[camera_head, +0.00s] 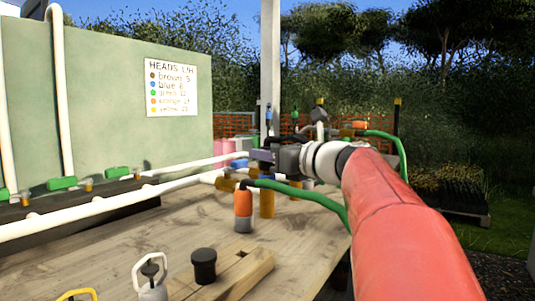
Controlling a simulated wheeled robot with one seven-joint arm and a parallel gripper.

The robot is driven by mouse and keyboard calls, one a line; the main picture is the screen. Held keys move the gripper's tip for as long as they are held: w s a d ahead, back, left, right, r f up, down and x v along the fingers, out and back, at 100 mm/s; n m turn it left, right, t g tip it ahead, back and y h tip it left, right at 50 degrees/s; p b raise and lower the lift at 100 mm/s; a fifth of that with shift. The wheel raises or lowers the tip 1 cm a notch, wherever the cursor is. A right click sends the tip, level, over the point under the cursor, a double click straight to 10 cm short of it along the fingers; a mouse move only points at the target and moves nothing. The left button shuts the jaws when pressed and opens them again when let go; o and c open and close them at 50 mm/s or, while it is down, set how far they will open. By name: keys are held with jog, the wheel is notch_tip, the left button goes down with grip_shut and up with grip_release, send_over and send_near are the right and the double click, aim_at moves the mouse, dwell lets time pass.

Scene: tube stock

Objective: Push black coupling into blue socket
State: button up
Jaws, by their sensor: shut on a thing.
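My gripper (263,157), at the end of my red arm, reaches over the back of the wooden bench. Its dark jaws are shut on a small dark piece, apparently the black coupling; the jaws hide most of it. A small blue part (239,164), apparently the blue socket, shows just left of the jaw tips, by the white pipe. I cannot tell whether the coupling touches it or is inside it.
A green hose (300,192) runs below my gripper to a pipe fitting. An orange-and-grey cylinder (243,210) stands on the bench (130,245). A black cap (204,266) and a wooden block (245,275) are in front. White pipes (100,207) cross the left.

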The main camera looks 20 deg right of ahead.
jog(key=shift+f+b, duration=0.3)
jog(key=shift+f, duration=0.25)
dwell(0.5)
jog(key=o, duration=1.1)
jog(key=shift+c, duration=0.2)
jog(key=v, duration=0.7)
jog(key=shift+s+d, duration=0.2)
jog(key=shift+s, duration=0.15)
